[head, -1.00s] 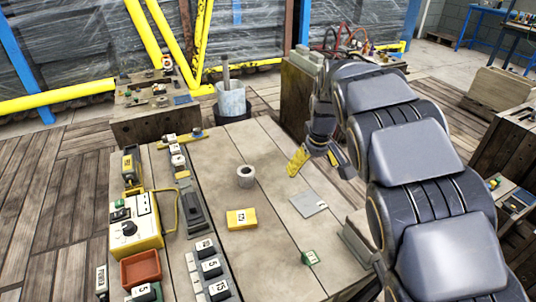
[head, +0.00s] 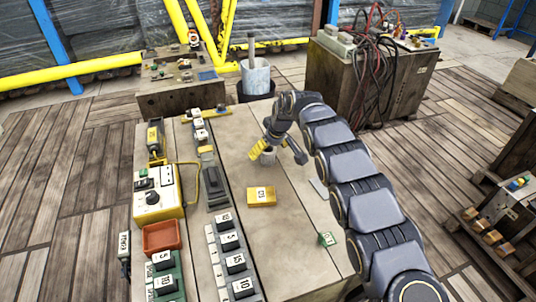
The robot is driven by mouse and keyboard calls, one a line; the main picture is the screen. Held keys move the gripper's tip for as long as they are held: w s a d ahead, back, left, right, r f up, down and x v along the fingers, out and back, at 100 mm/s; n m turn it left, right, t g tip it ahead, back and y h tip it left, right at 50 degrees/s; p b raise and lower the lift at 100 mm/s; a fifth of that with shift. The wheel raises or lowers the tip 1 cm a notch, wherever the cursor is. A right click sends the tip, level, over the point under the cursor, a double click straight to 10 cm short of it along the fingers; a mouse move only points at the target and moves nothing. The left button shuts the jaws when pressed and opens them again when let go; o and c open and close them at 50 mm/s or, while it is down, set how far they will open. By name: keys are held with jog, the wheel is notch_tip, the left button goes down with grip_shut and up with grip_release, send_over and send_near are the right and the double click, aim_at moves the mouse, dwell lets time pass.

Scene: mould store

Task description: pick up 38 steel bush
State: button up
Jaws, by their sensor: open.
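The steel bush (head: 268,158) is a short grey hollow cylinder standing on the wooden bench top (head: 226,145). In the head view it is mostly hidden behind my gripper, and no number can be read on it. My gripper (head: 277,155) is open, with its fingers pointing down. Its yellow-marked finger is at the left of the bush and the dark finger is to the right. I cannot tell whether either finger touches the bush.
A yellow numbered block (head: 261,197) lies in front of the bush. A grey flat plate (head: 320,188) and a small green tag (head: 327,239) lie to the right. A control box (head: 157,192), red tray (head: 164,237) and several numbered blocks line the left side.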

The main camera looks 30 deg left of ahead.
aim_at(267, 153)
jog(key=shift+w+x, duration=0.25)
jog(key=shift+x, duration=1.5)
jog(key=shift+r, duration=0.15)
jog(key=c, duration=1.1)
